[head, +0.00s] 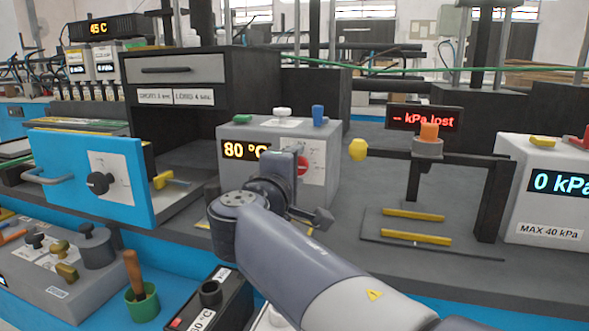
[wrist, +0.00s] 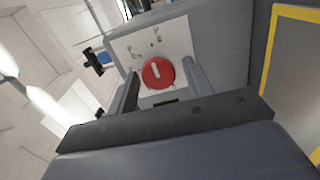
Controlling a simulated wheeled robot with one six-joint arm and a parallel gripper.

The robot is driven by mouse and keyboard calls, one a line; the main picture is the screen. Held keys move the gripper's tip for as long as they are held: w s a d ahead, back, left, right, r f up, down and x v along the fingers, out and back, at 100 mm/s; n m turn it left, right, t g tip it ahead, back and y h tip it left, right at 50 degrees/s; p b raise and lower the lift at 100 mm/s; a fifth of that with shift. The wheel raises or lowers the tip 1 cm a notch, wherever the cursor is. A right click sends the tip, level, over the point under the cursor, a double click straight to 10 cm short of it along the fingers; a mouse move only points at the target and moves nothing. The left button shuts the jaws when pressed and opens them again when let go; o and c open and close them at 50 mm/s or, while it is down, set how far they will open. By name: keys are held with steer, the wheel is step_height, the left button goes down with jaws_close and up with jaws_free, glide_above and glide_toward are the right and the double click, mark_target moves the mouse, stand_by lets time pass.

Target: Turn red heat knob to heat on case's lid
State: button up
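The red heat knob (wrist: 158,72) is round with a pale pointer bar and sits on a white plate with small marks, too blurred to read. In the head view the red knob (head: 303,165) is partly hidden by my gripper, on the front of a grey case (head: 235,133) whose display reads 80 °C. My gripper (wrist: 161,80) faces the plate, open, with one finger on each side of the knob. A gap seems to show between fingers and knob; contact cannot be told. In the head view my gripper (head: 298,190) is before the case.
A white knob (head: 282,112) and a blue knob (head: 319,115) stand on the case's top. To the right is a stand with a yellow-ended bar (head: 358,150) near my gripper.

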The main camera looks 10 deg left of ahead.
steer(key=shift+o, duration=0.4)
steer(key=shift+s, duration=0.1)
steer(key=s+a+p, duration=0.1)
steer(key=s+p, duration=0.1)
steer(key=s, duration=0.8)
steer(key=shift+s+a, duration=0.25)
steer(key=w+d+b, duration=0.1)
steer(key=w, duration=0.9)
steer(key=shift+w+d+b, duration=0.25)
steer(key=shift+w+b, duration=0.05)
steer(key=shift+w, duration=0.05)
